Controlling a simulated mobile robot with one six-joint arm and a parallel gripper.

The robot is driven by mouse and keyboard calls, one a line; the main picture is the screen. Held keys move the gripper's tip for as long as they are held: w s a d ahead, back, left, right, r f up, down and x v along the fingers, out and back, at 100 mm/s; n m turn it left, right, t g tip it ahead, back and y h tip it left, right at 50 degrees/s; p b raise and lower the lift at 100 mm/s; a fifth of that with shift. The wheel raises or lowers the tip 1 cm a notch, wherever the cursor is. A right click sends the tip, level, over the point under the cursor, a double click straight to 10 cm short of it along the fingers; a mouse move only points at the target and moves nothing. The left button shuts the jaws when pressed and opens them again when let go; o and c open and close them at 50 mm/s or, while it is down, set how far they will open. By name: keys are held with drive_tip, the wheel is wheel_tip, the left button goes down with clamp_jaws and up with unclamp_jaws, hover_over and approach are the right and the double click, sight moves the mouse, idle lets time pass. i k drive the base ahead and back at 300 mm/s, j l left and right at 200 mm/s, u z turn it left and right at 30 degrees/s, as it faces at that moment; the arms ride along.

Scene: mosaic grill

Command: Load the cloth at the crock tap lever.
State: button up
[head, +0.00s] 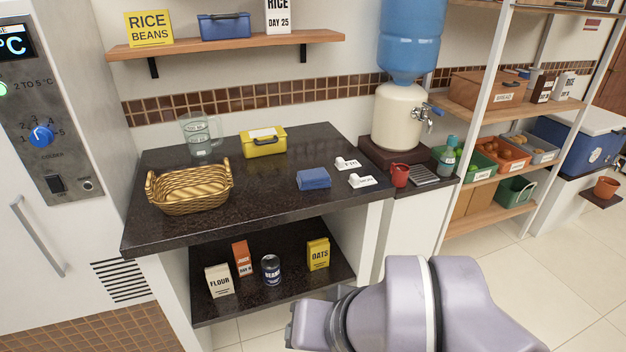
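A blue folded cloth (314,179) lies flat on the dark counter (265,208), right of its middle. A cream crock (398,117) stands on a dark block at the counter's right, with a blue water bottle (409,40) upside down on top. Its metal tap (426,113) sticks out to the right, with a small blue part at its base; the lever is too small to make out clearly. My arm fills the bottom right, below and apart from the cloth and crock. My gripper's fingers do not show.
A red mug (400,175) and a drip tray (424,176) sit below the tap, with a teal bottle (446,154) to the right. Two white label stands (361,181) are beside the cloth. A wicker basket (188,186), glass jug (199,136) and yellow box (263,143) stand left.

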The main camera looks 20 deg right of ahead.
sight(440, 112)
drive_tip(key=z, duration=1.25)
